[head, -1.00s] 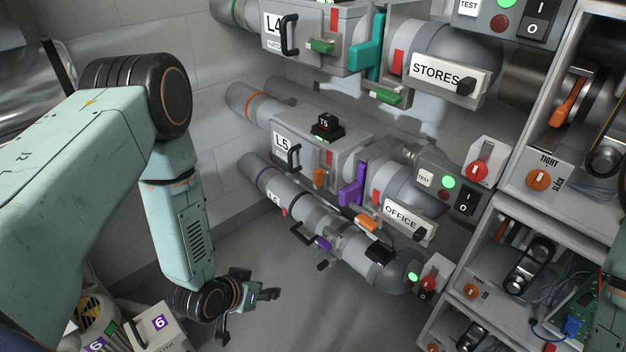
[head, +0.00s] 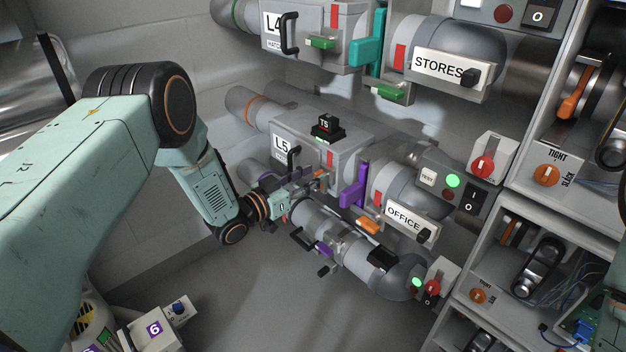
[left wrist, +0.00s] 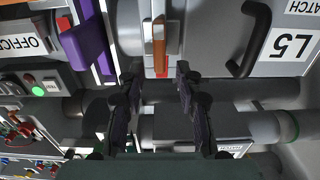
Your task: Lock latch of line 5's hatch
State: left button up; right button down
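Line 5's hatch box (head: 335,155) carries an L5 label (head: 283,145) and a black handle. Its orange latch (left wrist: 159,42) is at the top of the left wrist view, beside a red stripe (left wrist: 162,72). In the head view the latch (head: 320,174) is small and partly covered by my gripper. My left gripper (head: 303,190) is at the front of the hatch box, just below the latch. In the left wrist view its two fingers (left wrist: 157,88) are apart and empty, with the latch ahead of the gap between them. My right gripper is not in view.
A purple lever (head: 354,187) stands right of the hatch box. Line 6's grey pipe (head: 320,222) runs just below my left gripper. An OFFICE sign (head: 403,214) and a switch panel (head: 450,190) are farther right. The floor below is clear.

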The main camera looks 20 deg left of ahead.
pick_arm(q)
jog(key=shift+w+d, duration=0.3)
jog(key=shift+w, duration=0.3)
grip_shut()
